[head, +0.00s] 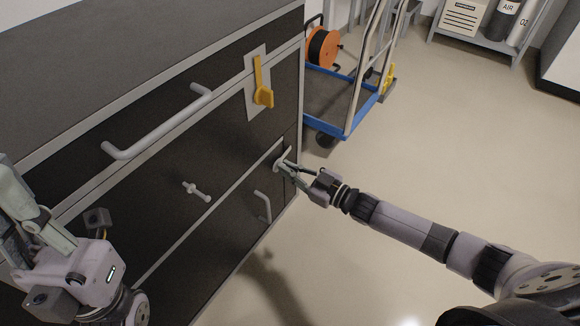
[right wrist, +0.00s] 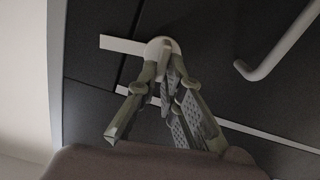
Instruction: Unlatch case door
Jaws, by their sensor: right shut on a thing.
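The dark case (head: 160,150) with grey edging fills the left of the head view. At its right front is a small light latch (head: 279,164) with a round base. My right gripper (head: 285,168) is shut on the latch's grip, its arm coming in from the right. In the right wrist view the latch's round base (right wrist: 160,46) shows beyond the fingertips (right wrist: 166,78), and the fingers partly hide the grip. My left gripper (head: 28,222) is at the lower left, in front of the case; its finger opening is unclear.
The case front also has a long bar handle (head: 155,127), a T-shaped handle (head: 197,192), a smaller handle (head: 264,206) and a yellow lever (head: 262,92). A blue trolley (head: 340,95) with an orange reel (head: 322,48) stands behind. The floor (head: 450,145) at right is clear.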

